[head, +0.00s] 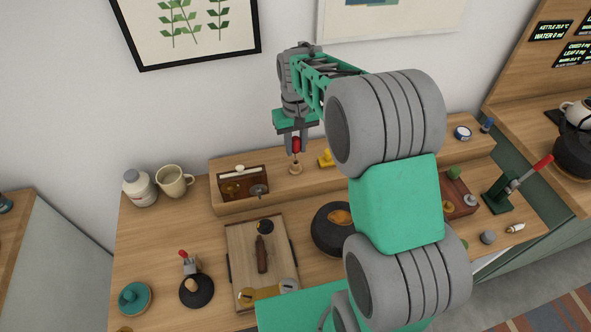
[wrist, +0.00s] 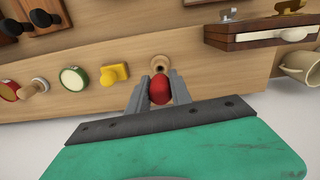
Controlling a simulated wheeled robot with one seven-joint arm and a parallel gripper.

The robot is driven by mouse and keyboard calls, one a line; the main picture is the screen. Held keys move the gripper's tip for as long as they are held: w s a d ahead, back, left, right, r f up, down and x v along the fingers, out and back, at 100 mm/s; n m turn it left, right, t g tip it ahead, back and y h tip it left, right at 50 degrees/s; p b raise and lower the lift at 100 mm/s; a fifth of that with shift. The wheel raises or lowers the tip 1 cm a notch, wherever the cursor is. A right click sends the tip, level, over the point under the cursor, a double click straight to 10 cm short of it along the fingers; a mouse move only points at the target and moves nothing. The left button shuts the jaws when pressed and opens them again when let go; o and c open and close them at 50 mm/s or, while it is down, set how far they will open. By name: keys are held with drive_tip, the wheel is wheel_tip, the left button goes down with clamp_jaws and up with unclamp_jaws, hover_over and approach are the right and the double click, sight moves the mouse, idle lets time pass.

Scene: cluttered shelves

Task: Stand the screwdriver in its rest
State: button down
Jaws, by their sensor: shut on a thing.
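The screwdriver shows as a red handle (head: 296,145) between the fingers of my gripper (head: 296,150), above the back shelf. In the wrist view its rounded red end (wrist: 159,89) sits between the two grey fingertips (wrist: 160,92). My gripper is shut on it. The rest is a small round wooden piece (head: 295,168) on the shelf, straight below the handle; it also shows in the wrist view (wrist: 160,64) just beyond the handle. The handle hides the lower part of the screwdriver, and I cannot tell whether its tip is inside the rest.
A dark wooden box (head: 243,185) stands left of the rest on the raised shelf (head: 275,190). A yellow piece (head: 326,158) stands to its right. A wooden tray (head: 240,245) and a black round bowl (head: 322,238) are on the lower surface.

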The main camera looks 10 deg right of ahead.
sight(296, 139)
drive_tip(key=shift+f+b, duration=1.35)
drive_tip(key=shift+f, duration=1.05)
idle(0.4)
drive_tip(key=c, duration=1.1)
unclamp_jaws()
wheel_tip(296, 139, up, 8)
drive_tip(key=shift+f+b, duration=0.1)
drive_tip(key=shift+b, duration=0.25)
drive_tip(key=s+t, duration=0.1)
drive_tip(key=s, duration=0.5)
drive_tip(key=s+t, duration=0.1)
drive_tip(key=s, duration=0.6)
drive_tip(key=s+r+t, duration=0.1)
drive_tip(key=s, duration=0.6)
drive_tip(key=shift+r+m, duration=0.1)
drive_tip(key=shift+m, duration=0.3)
